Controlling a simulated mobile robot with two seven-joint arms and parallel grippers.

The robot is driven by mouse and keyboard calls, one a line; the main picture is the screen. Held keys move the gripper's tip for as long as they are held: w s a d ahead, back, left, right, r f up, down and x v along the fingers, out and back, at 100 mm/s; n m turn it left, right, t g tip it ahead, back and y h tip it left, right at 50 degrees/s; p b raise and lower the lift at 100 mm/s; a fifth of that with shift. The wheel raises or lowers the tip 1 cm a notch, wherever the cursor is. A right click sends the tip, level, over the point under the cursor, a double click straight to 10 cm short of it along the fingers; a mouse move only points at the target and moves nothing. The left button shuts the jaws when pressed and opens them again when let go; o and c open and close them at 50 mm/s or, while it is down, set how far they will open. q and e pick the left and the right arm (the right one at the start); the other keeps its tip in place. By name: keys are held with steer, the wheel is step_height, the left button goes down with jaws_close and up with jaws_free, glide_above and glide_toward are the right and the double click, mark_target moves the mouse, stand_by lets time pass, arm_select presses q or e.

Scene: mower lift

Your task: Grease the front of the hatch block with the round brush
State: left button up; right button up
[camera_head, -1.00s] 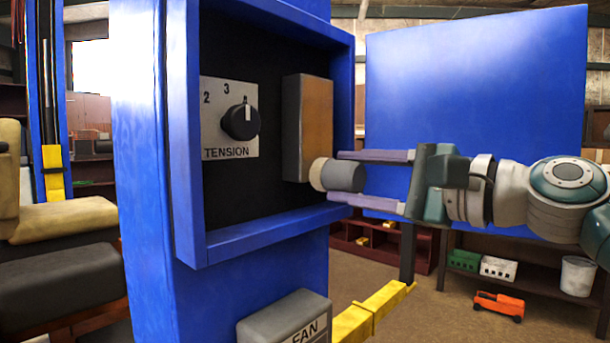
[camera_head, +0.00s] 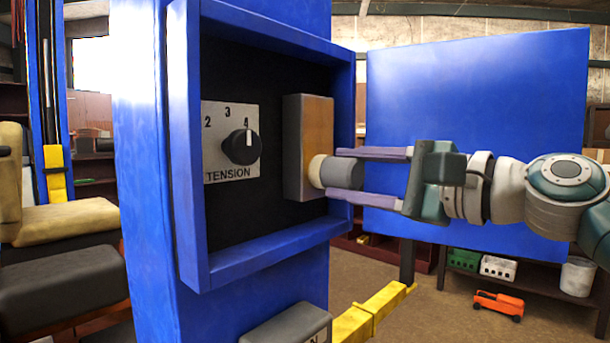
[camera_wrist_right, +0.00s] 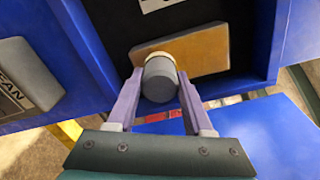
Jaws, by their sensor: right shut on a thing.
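The hatch block (camera_head: 310,130) sits on the black back wall inside the open blue hatch. Its front is orange-brown, its side grey. The round brush (camera_head: 342,172) has a grey body and a pale cream tip. My right gripper (camera_head: 347,173) is shut on the brush, its purple fingers on either side. The brush tip meets or nearly meets the lower part of the block's front. In the right wrist view the brush (camera_wrist_right: 160,80) overlaps the block (camera_wrist_right: 200,52) near its left part; exact contact is hard to tell. My left gripper is not in view.
A tension dial (camera_head: 241,147) on a white plate (camera_head: 230,115) is left of the block. The blue hatch frame (camera_head: 270,250) surrounds the recess, and the blue door (camera_head: 480,120) stands open behind my right arm. A grey box (camera_head: 288,325) and yellow bar (camera_head: 375,312) are below.

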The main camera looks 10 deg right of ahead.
steer(key=shift+r+p, duration=4.6)
steer(key=shift+r, duration=0.65)
step_height(320, 180, down, 4)
steer(key=b, duration=0.3)
steer(key=shift+b, duration=0.3)
steer(key=shift+f+b, duration=1.9)
steer(key=shift+f, duration=0.25)
step_height(320, 180, down, 6)
steer(key=b, duration=0.5)
steer(key=shift+b, duration=0.4)
steer(key=shift+f, duration=0.1)
